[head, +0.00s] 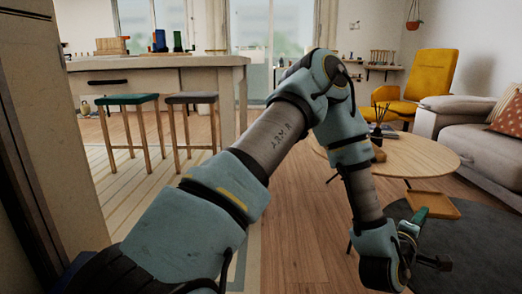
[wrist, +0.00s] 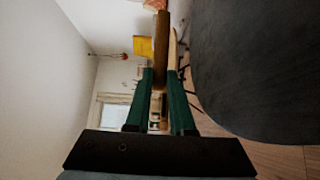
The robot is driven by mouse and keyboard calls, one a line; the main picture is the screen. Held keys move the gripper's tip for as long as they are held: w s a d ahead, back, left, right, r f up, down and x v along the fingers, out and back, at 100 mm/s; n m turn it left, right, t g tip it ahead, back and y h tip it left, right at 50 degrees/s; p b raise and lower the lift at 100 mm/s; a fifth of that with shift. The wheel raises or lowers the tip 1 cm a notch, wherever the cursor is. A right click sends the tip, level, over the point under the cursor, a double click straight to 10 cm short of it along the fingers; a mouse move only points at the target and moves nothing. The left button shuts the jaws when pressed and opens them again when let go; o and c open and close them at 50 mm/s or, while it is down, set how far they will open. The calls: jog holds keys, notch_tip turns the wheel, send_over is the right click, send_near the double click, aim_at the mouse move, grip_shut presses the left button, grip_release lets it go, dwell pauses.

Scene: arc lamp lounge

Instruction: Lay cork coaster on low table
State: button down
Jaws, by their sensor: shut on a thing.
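The low table (head: 415,152) is round with a pale wood top and dark legs. It stands right of centre in the head view, beyond my arm. My gripper (head: 422,213) is low in front of the table, above the dark rug. In the wrist view my gripper (wrist: 160,75) has its green fingers shut on the cork coaster (wrist: 161,45), a brown piece seen edge-on between the fingertips. The coaster is held clear of the tabletop.
A reed diffuser (head: 379,140) stands on the table. A grey sofa (head: 470,135) and yellow armchair (head: 425,85) are behind. The tabletop's right part looks clear.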

jog(key=w+a+f+n+t+y, duration=0.2)
jog(key=w+a+n+t+y, duration=0.35)
jog(key=w+a, duration=1.6)
jog(key=w+a+n+y, duration=0.2)
jog(key=a+y, duration=0.1)
jog(key=a, duration=0.7)
jog(key=w+a+r+n+t+y, duration=0.1)
jog(key=w+a+y, duration=0.15)
jog(key=a, duration=0.75)
jog(key=w+a+n+y, duration=0.2)
jog(key=a+y, duration=0.1)
jog(key=a, duration=0.7)
notch_tip(320, 180, up, 38)
jog(key=p, duration=3.8)
